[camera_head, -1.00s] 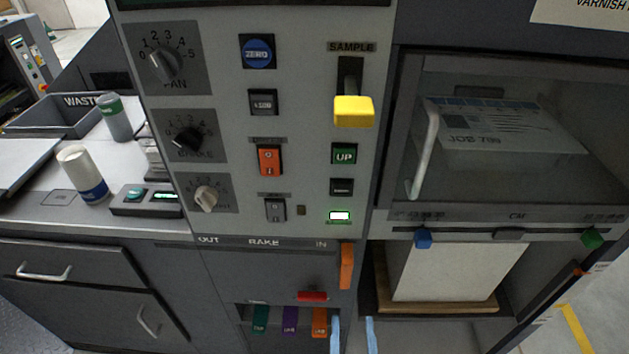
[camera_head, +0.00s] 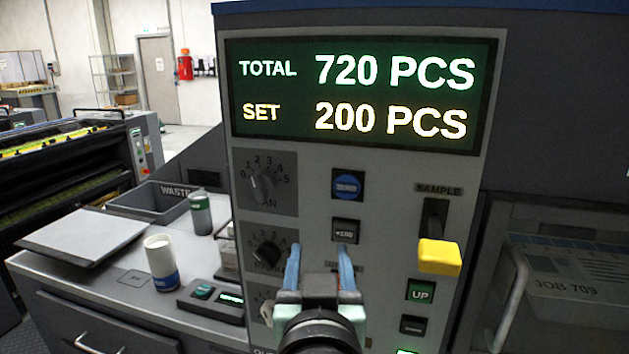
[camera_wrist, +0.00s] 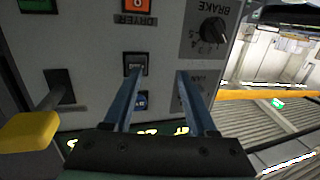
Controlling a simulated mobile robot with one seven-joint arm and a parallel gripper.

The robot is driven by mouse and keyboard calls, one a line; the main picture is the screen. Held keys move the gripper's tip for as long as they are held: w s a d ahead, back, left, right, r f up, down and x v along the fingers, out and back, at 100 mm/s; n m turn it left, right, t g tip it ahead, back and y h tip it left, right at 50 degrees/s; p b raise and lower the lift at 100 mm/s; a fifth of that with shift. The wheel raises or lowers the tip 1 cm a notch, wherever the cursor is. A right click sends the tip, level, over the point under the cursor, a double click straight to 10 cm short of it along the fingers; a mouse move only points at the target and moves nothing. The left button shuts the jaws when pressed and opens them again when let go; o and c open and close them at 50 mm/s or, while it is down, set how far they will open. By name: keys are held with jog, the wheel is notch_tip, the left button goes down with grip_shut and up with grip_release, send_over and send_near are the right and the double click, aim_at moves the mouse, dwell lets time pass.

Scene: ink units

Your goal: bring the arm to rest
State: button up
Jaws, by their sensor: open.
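My gripper (camera_head: 319,262) is in front of the grey control panel (camera_head: 395,205) in the head view, its two blue fingers pointing up and apart. It is empty. In the wrist view my gripper (camera_wrist: 160,88) also shows open, with dark buttons on the panel showing between and beyond the fingers. The frames do not show clearly whether the fingertips touch the panel. My arm comes up from the bottom edge of the head view and hides the lower switches.
The display (camera_head: 360,92) reads TOTAL 720 PCS, SET 200 PCS. A yellow SAMPLE lever (camera_head: 440,257) juts out right of my gripper. A counter at left holds a white cup (camera_head: 161,262), a grey-green container (camera_head: 201,213) and a waste bin (camera_head: 152,199).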

jog(key=s+r+t+p, duration=0.2)
jog(key=s+r+t, duration=0.1)
jog(key=r, duration=0.8)
jog(key=s+r+t+p, duration=0.2)
jog(key=s+r, duration=0.4)
jog(key=r, duration=0.5)
jog(key=s+r+t+p, duration=0.2)
jog(key=s+r+t, duration=0.2)
jog(key=r, duration=0.7)
jog(key=shift+s+a+t+p, duration=0.25)
jog(key=shift+a+t+p, duration=0.15)
jog(key=shift+t, duration=0.2)
